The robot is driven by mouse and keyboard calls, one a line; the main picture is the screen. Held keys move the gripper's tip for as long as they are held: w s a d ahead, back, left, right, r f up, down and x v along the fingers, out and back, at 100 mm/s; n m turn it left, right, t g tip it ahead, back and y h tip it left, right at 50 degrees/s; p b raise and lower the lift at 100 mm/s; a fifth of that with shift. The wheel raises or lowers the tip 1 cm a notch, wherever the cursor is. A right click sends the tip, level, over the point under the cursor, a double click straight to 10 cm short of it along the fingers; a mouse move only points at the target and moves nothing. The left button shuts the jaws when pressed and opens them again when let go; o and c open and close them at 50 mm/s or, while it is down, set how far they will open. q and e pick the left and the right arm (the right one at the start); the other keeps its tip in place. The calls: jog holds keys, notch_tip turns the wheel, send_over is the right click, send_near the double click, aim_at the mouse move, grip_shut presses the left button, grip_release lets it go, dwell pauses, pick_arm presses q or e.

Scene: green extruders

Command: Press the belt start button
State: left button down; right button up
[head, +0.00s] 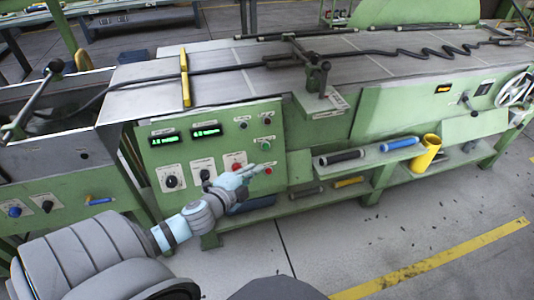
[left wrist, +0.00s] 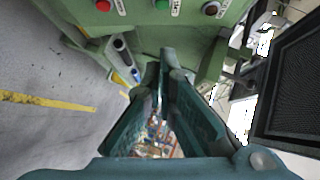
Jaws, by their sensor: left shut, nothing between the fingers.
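A green control panel (head: 210,150) on the front of the machine carries two lit displays, dark knobs and coloured buttons. A green button (head: 265,146) sits at its right side, with a red button (head: 268,171) below it. The labels are too small to read, so I cannot tell which is the belt start button. My left gripper (head: 268,165) is shut and empty, in front of the panel's lower right. In the left wrist view, its fingertips (left wrist: 167,62) point toward a green button (left wrist: 162,4), apart from it; a red button (left wrist: 103,5) is left of that. My right gripper is out of view.
A grey belt bed (head: 350,65) with a black cable runs along the machine's top. A yellow bar (head: 185,78) lies across it. A lower shelf holds dark and blue rolls and a yellow cup (head: 425,152). The floor in front is clear, with a yellow line (head: 435,262).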

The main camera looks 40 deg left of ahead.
pick_arm(q)
jog(key=b, duration=0.3)
send_near(266, 146)
jog(key=w+d, duration=0.5)
jog(key=a, duration=0.1)
jog(key=w+a+f+b, duration=0.1)
jog(key=a+f, duration=0.1)
jog(key=shift+w+a+b, duration=0.3)
jog(key=shift+w+b, duration=0.05)
